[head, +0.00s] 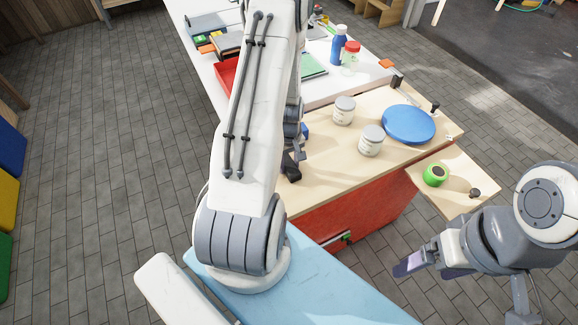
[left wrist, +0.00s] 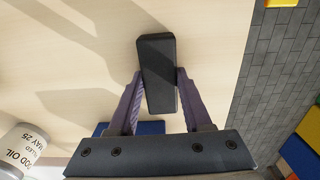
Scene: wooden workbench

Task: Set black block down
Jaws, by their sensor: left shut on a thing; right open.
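The black block (left wrist: 158,60) sits between the two purple fingers of my left gripper (left wrist: 160,78) in the left wrist view, over the pale wooden benchtop. The gripper is shut on it. In the head view the block (head: 291,170) shows below the left gripper (head: 296,155), near the bench's left edge, partly hidden by my arm. Whether the block touches the wood I cannot tell. My right gripper (head: 430,268) is open and empty at the lower right of the head view, off the bench.
Two white jars (head: 344,110) (head: 370,141) and a blue disc (head: 408,124) stand on the benchtop (head: 325,165). A blue item (left wrist: 150,127) lies by the left gripper. A green roll (head: 436,175) is on the side board. Bare wood lies around the block.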

